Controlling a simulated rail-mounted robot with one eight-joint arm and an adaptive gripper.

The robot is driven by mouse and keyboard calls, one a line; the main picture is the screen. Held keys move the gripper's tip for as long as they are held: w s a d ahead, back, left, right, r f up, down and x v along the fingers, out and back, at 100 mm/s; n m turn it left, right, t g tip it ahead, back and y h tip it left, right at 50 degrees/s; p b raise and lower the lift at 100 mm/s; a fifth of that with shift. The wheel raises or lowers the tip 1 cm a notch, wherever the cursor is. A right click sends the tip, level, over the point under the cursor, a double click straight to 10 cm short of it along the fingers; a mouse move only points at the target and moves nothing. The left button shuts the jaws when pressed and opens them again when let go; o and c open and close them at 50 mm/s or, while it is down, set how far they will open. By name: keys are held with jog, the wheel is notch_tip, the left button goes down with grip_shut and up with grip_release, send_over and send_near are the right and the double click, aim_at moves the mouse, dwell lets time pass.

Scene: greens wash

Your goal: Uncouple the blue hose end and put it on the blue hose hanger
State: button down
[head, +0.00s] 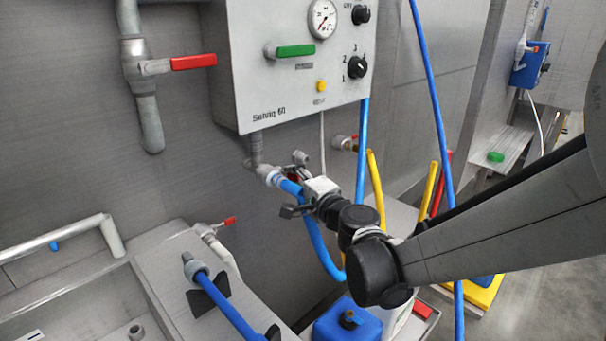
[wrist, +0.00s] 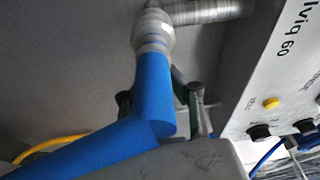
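The blue hose end (head: 290,187) sits on a grey coupling (head: 268,175) on the pipe below the panel. In the wrist view the blue hose (wrist: 153,95) meets the round grey coupling (wrist: 153,30), and they look joined. My gripper (head: 297,190) is at this hose end, just below the coupling. Its dark fingers (wrist: 160,103) stand apart on either side of the hose, partly hidden behind it. The right finger shows a gap to the hose; contact on the left is unclear. I cannot single out the blue hose hanger.
A grey control panel (head: 245,60) hangs above. A second blue hose (head: 228,308) lies on black supports at the front left. A blue container (head: 345,322) stands below my gripper. Another blue hose (head: 432,95) runs down near my arm. A red-handled valve (head: 193,62) is at upper left.

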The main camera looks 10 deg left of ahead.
jog(key=shift+w+g, duration=0.1)
jog(key=shift+g, duration=0.2)
jog(key=shift+w+a+n+g+y+p, duration=0.3)
jog(key=shift+w+n+g, duration=0.6)
jog(key=shift+n+g, duration=2.3)
jog(key=shift+w+a+n+g+y+p, duration=0.1)
jog(key=shift+w+a+n+g+y, duration=0.5)
jog(key=shift+n+g, duration=2.65)
jog(key=shift+w+a+n+g+y+p, duration=0.15)
jog(key=shift+w+n+g, duration=1.2)
jog(key=shift+g, duration=3.5)
jog(key=shift+s+n, duration=0.15)
jog(key=shift+n, duration=0.15)
jog(key=c, duration=1.7)
grip_release()
jog(key=shift+s+d, duration=0.1)
jog(key=shift+d, duration=0.05)
